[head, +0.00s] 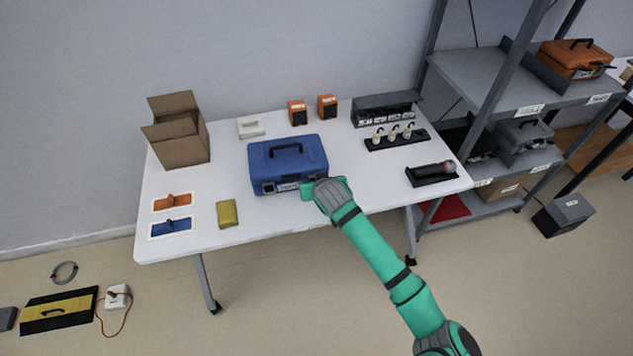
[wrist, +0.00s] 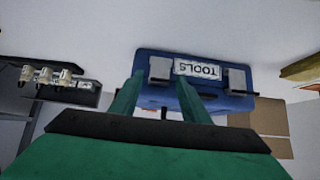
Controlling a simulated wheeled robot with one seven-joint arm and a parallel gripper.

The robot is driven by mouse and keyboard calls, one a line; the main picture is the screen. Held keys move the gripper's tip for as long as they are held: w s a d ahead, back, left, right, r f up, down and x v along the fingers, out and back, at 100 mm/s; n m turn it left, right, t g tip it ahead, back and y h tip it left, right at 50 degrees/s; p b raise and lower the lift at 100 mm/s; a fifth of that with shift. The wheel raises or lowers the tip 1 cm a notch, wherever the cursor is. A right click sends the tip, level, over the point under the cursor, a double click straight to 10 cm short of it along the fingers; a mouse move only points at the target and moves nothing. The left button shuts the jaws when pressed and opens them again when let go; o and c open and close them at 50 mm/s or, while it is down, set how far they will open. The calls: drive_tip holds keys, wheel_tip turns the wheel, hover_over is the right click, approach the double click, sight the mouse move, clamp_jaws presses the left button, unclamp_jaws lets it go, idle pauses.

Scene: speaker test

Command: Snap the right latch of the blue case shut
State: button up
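The blue case (head: 288,160) stands on the white table with its lid down and its handle on top. In the head view its left latch (head: 268,187) shows, while my gripper (head: 308,190) covers the right front corner. In the wrist view the case (wrist: 215,105) appears upside down, with an inverted TOOLS label. There the right latch (wrist: 160,68) is the grey piece left of the label. My gripper (wrist: 160,85) is open, its green fingers apart on either side below that latch. I cannot tell whether they touch the case or how the latch is set.
The white table (head: 200,248) is clear at its front left edge. A yellow block (head: 227,214) lies left of the case. A black holder with a microphone (head: 432,173) and a rack of small bottles (head: 396,139) stand to the right. An open cardboard box (head: 178,140) stands back left.

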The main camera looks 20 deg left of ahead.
drive_tip(key=v, duration=1)
drive_tip(key=shift+s+d+r, duration=0.2)
drive_tip(key=shift+s+r, duration=0.05)
